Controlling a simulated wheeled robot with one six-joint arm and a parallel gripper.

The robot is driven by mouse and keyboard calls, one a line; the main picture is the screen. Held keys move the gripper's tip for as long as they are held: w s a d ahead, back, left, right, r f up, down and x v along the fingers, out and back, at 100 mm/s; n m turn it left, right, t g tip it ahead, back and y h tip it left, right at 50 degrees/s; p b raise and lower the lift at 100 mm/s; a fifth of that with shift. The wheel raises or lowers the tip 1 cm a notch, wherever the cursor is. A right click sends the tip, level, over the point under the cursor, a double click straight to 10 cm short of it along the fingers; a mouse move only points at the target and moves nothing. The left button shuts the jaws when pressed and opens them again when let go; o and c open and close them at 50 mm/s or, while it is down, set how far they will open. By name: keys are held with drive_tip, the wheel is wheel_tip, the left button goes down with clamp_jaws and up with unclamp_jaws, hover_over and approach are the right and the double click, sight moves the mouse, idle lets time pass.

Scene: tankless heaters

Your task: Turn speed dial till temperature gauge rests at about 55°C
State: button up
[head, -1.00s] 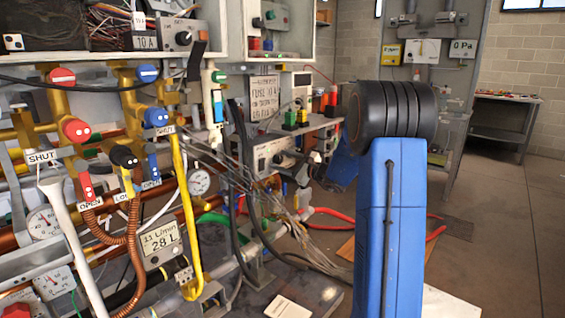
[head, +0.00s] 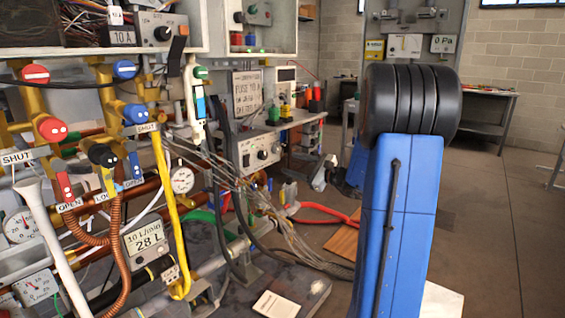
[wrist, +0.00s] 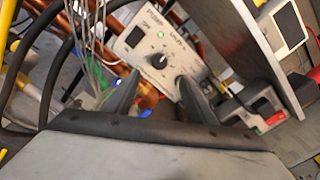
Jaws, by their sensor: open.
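The pump control box (head: 258,150) is a pale panel with a dark round dial (head: 262,155), taken as the speed dial. In the wrist view the panel reads "PUMP" and has a lit green lamp; its black dial (wrist: 159,61) is just beyond and between my fingertips. My gripper (wrist: 157,88) is open and empty, with no visible contact with the dial. In the head view my gripper (head: 324,172) is small, right of the box. A round white gauge (head: 182,180) sits on the pipes; its reading is too small to tell. I cannot tell which gauge shows temperature.
Two more gauges (head: 20,226) (head: 36,287) are at left. A flow display (head: 147,238) reads 10 L/min, 28 L. Grey cables (head: 215,165) hang left of the box. A shelf edge (wrist: 250,55) stands right of the panel. Open floor lies at right.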

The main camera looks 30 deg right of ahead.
drive_tip(key=shift+v, duration=2.1)
drive_tip(key=s+a+f+n+g+y, duration=0.15)
drive_tip(key=s+a+n+g, duration=0.25)
drive_tip(key=a, duration=0.7)
drive_tip(key=s+a+n+g+y, duration=0.25)
drive_tip(key=s+a+n, duration=0.2)
drive_tip(key=a, duration=0.65)
drive_tip(key=s+a+f+n+g+h, duration=0.25)
drive_tip(key=s+a+n+g, duration=0.3)
drive_tip(key=s+a, duration=0.45)
drive_tip(key=s+d+f+n+h, duration=0.2)
drive_tip(key=s+n+h, duration=0.2)
drive_tip(key=s, duration=0.4)
drive_tip(key=s+d+f+n+h, duration=0.2)
drive_tip(key=s+f+n+h, duration=0.1)
drive_tip(key=s+n, duration=0.4)
drive_tip(key=shift+s+h, duration=0.35)
drive_tip(key=shift+s, duration=0.95)
